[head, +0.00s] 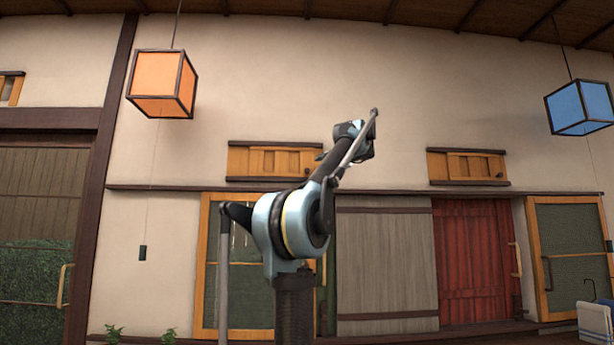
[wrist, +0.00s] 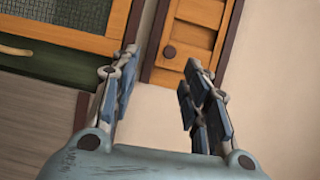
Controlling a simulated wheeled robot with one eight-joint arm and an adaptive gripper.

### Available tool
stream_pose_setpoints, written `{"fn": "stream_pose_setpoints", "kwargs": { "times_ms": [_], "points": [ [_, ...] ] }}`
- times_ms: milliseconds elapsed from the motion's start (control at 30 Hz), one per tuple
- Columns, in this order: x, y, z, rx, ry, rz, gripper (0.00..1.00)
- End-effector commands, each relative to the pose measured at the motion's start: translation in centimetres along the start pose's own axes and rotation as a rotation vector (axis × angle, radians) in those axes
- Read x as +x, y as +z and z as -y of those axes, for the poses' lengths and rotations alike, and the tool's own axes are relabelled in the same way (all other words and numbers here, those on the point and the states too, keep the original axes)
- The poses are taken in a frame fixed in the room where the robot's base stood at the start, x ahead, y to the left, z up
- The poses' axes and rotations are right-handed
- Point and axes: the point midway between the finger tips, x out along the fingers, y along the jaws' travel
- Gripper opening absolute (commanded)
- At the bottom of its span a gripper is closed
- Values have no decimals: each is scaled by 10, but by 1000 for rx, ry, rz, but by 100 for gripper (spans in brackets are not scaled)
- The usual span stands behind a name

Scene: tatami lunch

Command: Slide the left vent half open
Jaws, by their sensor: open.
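The left vent (head: 275,160) is a wide, low wooden panel with a dark frame, high on the wall in the head view; the arm partly overlaps its right end. My gripper (head: 357,130) is raised to the right of it in the head view; its fingers are hard to make out there. In the wrist view, my gripper (wrist: 160,60) is open and empty, its two fingers spread. Beyond them a slatted orange-wood vent (wrist: 195,38) with a round dark knob (wrist: 169,52) shows tilted; I cannot tell which vent it is. No finger appears to touch it.
A second vent (head: 467,166) is further right. An orange lantern (head: 160,83) hangs at left and a blue lantern (head: 580,107) at right. A dark rail (head: 150,188) runs under the vents. Below are a grey panel (head: 385,260) and a red door (head: 475,260).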

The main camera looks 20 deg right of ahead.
Motion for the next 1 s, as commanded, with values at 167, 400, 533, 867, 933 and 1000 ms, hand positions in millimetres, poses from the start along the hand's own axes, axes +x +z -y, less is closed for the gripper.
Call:
{"fn": "stream_pose_setpoints", "kwargs": {
  "times_ms": [167,400,533,867,933,1000],
  "points": [
    [-5,-19,19,28,-37,-36,42],
    [21,-20,20,29,-38,-35,42],
    [44,-21,21,29,-38,-34,42],
    [101,-23,22,28,-37,-35,42],
    [112,-23,23,28,-37,-34,42],
    [122,-24,23,28,-37,-35,42]
  ]
}}
